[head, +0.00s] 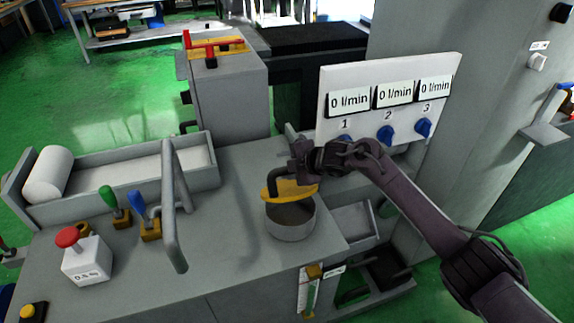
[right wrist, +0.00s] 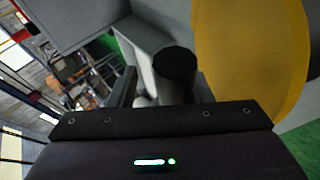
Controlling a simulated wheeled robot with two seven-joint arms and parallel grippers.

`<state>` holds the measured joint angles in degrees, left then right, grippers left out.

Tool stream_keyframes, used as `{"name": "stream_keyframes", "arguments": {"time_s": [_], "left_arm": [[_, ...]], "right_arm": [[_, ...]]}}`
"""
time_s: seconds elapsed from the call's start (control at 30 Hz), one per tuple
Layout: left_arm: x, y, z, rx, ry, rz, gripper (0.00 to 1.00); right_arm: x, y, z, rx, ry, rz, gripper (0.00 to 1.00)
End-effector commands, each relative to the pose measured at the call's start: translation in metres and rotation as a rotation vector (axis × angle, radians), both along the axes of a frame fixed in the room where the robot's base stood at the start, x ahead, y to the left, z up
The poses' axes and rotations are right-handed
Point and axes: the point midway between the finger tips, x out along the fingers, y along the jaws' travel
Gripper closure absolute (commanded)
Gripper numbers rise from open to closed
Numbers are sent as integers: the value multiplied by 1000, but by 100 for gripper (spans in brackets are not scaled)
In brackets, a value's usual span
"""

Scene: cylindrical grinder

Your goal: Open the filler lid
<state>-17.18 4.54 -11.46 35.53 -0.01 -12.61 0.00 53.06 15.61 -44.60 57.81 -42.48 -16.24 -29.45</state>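The yellow filler lid (head: 291,191) sits tilted above the round grey filler neck (head: 290,222) on the machine top. Part of the neck's dark inside shows below it. A dark bent handle joins the lid. My right gripper (head: 300,163) is at this handle, just above the lid. In the right wrist view the yellow lid (right wrist: 250,55) fills the upper right, and the dark-ended handle (right wrist: 175,65) stands in front of the gripper. One finger shows left of the handle with a gap; the other is not clear, so its grip cannot be told. My left gripper is not in view.
A white panel with three flow displays (head: 388,97) and blue knobs stands behind my right arm. A grey bent bar (head: 172,205) rises left of the filler. A red-button box (head: 86,258) and green and blue levers stand further left. The top between bar and filler is clear.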

Motion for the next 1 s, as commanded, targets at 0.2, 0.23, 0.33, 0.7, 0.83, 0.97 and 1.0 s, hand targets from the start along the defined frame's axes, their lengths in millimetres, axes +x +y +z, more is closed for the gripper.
{"name": "stream_keyframes", "arguments": {"time_s": [0.2, 0.23, 0.33, 0.7, 0.83, 0.97, 1.0], "left_arm": [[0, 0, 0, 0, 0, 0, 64], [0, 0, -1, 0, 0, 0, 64], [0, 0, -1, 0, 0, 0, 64], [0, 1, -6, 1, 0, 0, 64], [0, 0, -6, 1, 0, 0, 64], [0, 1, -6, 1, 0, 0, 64], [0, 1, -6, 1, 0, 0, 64]], "right_arm": [[-3, -4, 3, 1, -1, 0, 55], [-4, -5, 5, 1, -1, 0, 55], [-11, -13, 12, 1, -3, 0, 55], [-39, -42, 42, 0, -1, 0, 55], [-43, -46, 46, 0, -1, -1, 55], [-44, -46, 46, -1, 0, -1, 55], [-43, -46, 46, 0, 0, 0, 55]]}}
